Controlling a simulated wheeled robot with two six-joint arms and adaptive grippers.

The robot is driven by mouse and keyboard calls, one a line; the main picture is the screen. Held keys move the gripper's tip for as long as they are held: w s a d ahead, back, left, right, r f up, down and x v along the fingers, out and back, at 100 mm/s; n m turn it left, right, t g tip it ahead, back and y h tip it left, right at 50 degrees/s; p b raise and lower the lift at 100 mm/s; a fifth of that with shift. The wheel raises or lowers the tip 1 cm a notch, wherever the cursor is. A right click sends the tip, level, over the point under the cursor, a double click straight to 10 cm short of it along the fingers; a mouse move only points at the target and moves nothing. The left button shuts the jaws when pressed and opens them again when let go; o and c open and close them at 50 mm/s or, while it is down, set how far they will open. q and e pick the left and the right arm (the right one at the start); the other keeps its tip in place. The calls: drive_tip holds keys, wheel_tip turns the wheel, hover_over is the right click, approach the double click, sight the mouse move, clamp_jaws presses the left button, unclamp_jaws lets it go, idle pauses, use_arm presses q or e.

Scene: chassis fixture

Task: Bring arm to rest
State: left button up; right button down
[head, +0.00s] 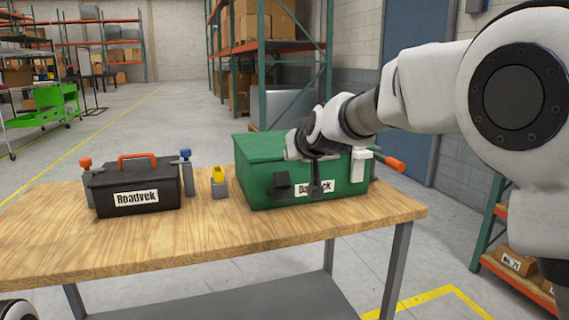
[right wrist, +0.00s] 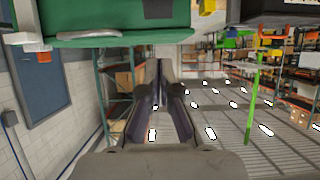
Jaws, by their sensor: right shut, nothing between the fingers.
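My right arm reaches in from the right in the head view. Its gripper (head: 316,188) hangs in front of the green box (head: 258,185) and hides part of the box's label. In the right wrist view the two fingers (right wrist: 160,68) come together at the tips with nothing between them. The green box (right wrist: 85,20) shows along the top of that view, apart from the fingertips. The green box stands on the right part of the wooden table (head: 130,240), its lid down. My left gripper is not in view.
A black toolbox (head: 150,200) with an orange handle stands at the table's left, between red-topped and blue-topped posts. A small yellow-topped block (head: 219,183) sits between the boxes. An orange-handled tool (head: 390,162) juts out right of the green box. The table's front strip is clear.

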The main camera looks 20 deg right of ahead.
drive_tip(key=shift+v, duration=0.8)
drive_tip(key=shift+f, duration=0.25)
